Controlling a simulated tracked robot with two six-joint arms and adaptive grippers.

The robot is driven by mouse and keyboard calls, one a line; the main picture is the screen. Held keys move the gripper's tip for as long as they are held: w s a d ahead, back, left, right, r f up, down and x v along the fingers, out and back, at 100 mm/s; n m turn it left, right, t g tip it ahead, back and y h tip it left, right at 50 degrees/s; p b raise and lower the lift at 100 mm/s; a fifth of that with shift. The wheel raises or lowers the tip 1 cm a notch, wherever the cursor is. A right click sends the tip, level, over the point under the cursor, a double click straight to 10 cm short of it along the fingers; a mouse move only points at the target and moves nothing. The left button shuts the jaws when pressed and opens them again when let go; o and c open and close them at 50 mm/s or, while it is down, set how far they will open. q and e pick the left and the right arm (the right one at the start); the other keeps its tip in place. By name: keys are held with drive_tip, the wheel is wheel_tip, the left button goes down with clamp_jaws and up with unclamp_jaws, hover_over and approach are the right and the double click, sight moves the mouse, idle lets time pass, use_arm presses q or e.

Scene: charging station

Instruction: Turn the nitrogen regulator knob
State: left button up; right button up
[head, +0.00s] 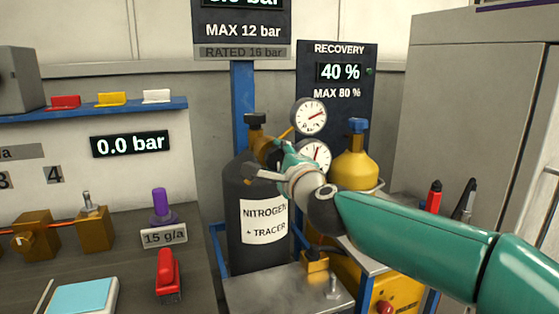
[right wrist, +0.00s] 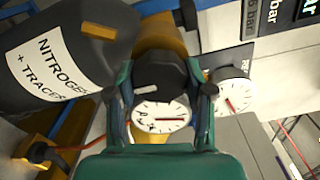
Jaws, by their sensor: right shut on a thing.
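The dark grey nitrogen cylinder (head: 237,190) stands upright with a white "NITROGEN + TRACER" label. It also fills the upper left of the right wrist view (right wrist: 40,45). The brass regulator (right wrist: 160,35) carries a black knob (right wrist: 163,78) with a pale mark. My right gripper (head: 275,158) is at the regulator, and in the right wrist view its two fingers (right wrist: 166,88) are on either side of the knob, shut on it. In the head view my gripper hides the knob. Two white gauges, upper (head: 309,116) and lower (head: 316,156), sit beside it. My left gripper is out of view.
A yellow recovery cylinder (head: 354,170) stands close to the right, behind my right arm. The recovery panel (head: 338,75) reads 40 %. A bench (head: 120,275) with brass valves and a red-handled item (head: 167,275) lies at left; its display (head: 130,144) reads 0.0 bar.

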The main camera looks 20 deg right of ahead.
drive_tip(key=shift+f, duration=0.3)
drive_tip(key=o, duration=1.2)
drive_tip(key=shift+d, duration=0.15)
drive_tip(key=shift+c, duration=0.2)
drive_tip(key=shift+r, duration=0.15)
drive_tip(key=shift+s, duration=0.25)
drive_tip(key=s, duration=1.1)
drive_tip(key=shift+s+d, duration=0.15)
drive_tip(key=shift+s, duration=0.1)
